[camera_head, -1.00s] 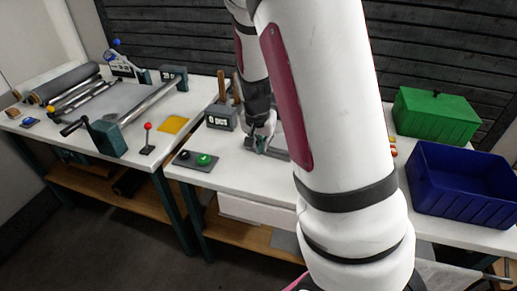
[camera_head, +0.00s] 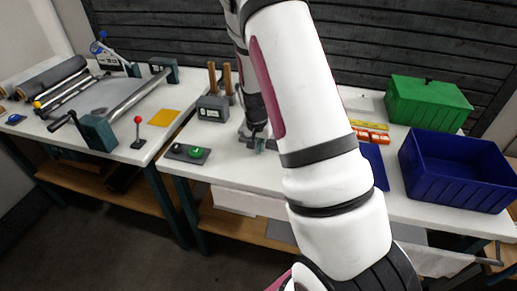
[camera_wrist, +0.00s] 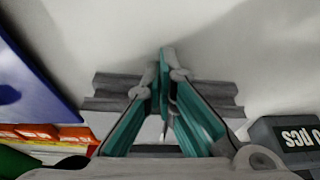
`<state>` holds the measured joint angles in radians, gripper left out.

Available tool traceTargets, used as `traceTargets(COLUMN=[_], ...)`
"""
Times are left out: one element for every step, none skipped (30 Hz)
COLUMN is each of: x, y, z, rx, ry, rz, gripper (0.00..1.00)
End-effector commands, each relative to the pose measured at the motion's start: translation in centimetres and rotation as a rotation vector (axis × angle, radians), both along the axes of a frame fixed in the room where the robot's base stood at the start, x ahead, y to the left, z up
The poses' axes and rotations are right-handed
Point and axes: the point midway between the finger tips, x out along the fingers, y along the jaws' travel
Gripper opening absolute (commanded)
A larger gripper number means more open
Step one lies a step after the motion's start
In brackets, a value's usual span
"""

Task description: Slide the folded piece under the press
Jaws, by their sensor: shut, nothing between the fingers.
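My gripper (camera_head: 257,145) is low over the white middle table in the head view, close behind the button panel. In the wrist view its teal fingers (camera_wrist: 165,62) meet at the tips, with nothing between them. A grey ridged piece (camera_wrist: 222,95) shows on both sides of the fingers and is partly hidden by them. I cannot tell whether it is the folded piece, or whether the fingers touch it. A bit of grey (camera_head: 243,132) also shows beside the gripper in the head view. I cannot make out the press clearly; my arm hides part of the table.
A counter box (camera_head: 212,109) and a panel with a green button (camera_head: 194,151) are left of the gripper. Right of my arm are orange-red items (camera_head: 374,136), a blue flat panel (camera_head: 377,167), a green box (camera_head: 428,104) and a blue bin (camera_head: 458,170). A roller table (camera_head: 90,95) stands left.

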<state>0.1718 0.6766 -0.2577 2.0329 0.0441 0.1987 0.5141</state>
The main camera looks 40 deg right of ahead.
Motion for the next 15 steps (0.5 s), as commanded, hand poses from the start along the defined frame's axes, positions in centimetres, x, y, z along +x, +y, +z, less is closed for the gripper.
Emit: traceTargets(x=[0.1, 0.1, 0.1, 0.1, 0.1, 0.1, 0.1, 0.1, 0.1, 0.1, 0.2, 0.3, 0.4, 0.7, 1.1], y=[-0.1, -0.1, -0.2, -0.2, -0.2, -0.2, -0.2, -0.2, -0.2, -0.2, -0.2, -0.3, -0.5, -0.7, -1.2], z=[0.0, 0.0, 0.0, 0.0, 0.0, 0.0, 0.0, 0.0, 0.0, 0.0, 0.0, 0.0, -0.1, -0.1, -0.2], rx=[0.0, 0.0, 0.0, 0.0, 0.0, 0.0, 0.0, 0.0, 0.0, 0.0, 0.0, -0.001, -0.001, -0.002, -0.001], ry=[0.0, 0.0, 0.0, 0.0, 0.0, 0.0, 0.0, 0.0, 0.0, 0.0, 0.0, -0.001, -0.001, -0.003, -0.003], rz=[0.0, 0.001, 0.001, 0.001, 0.001, 0.001, 0.001, 0.001, 0.001, 0.001, 0.001, 0.0, 0.0, -0.001, -0.002], gripper=[0.0, 0.0, 0.0, 0.0, 0.0, 0.0, 0.0, 0.0, 0.0, 0.0, 0.0, 0.0, 0.0, 0.0, 0.0])
